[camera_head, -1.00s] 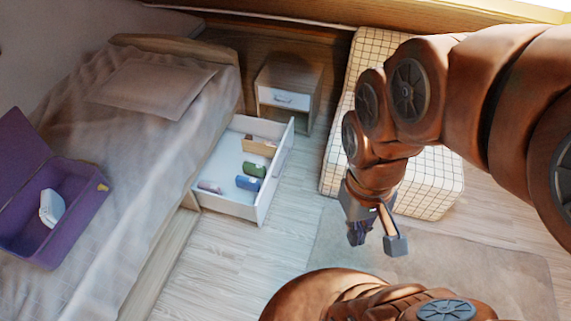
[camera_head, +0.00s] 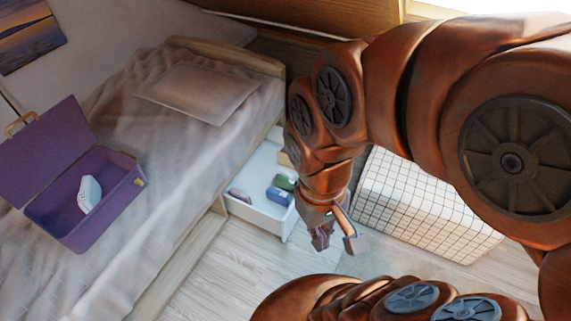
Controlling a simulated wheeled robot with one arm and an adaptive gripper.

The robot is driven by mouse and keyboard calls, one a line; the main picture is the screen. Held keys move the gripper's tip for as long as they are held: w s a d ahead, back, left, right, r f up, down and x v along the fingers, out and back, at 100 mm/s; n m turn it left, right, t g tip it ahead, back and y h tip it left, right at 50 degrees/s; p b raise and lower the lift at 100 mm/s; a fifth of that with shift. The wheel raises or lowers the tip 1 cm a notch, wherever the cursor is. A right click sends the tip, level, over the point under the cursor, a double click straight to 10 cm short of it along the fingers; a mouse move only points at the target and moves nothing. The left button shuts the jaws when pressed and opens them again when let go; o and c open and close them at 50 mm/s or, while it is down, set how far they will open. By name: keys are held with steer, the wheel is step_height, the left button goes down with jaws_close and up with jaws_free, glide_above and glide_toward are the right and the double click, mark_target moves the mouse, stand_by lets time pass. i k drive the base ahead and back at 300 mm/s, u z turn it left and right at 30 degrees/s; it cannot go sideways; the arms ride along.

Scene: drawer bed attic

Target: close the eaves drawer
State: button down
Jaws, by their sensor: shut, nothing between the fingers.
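The eaves drawer (camera_head: 262,213) is white and stands pulled out from the side of the bed near its head end. It holds a blue roll (camera_head: 279,196), a green roll (camera_head: 285,182) and a mauve item (camera_head: 240,195). A light wooden piece (camera_head: 284,159) shows partly behind my arm. My gripper (camera_head: 338,243) is shut and empty, pointing down, just right of the drawer's front in the picture. My arm hides the drawer's far right part. I cannot tell the gripper's exact gap from the drawer front; no contact shows.
The bed (camera_head: 150,190) carries a pillow (camera_head: 200,92) and an open purple case (camera_head: 98,222) with a white item (camera_head: 89,194) inside. A checked cushioned block (camera_head: 420,210) stands right of my gripper. Bare wood floor (camera_head: 225,270) lies in front of the drawer.

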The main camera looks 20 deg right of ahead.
mark_target(258, 173)
steer(key=u, duration=0.05)
steer(key=i, duration=1.15)
steer(key=z, duration=0.55)
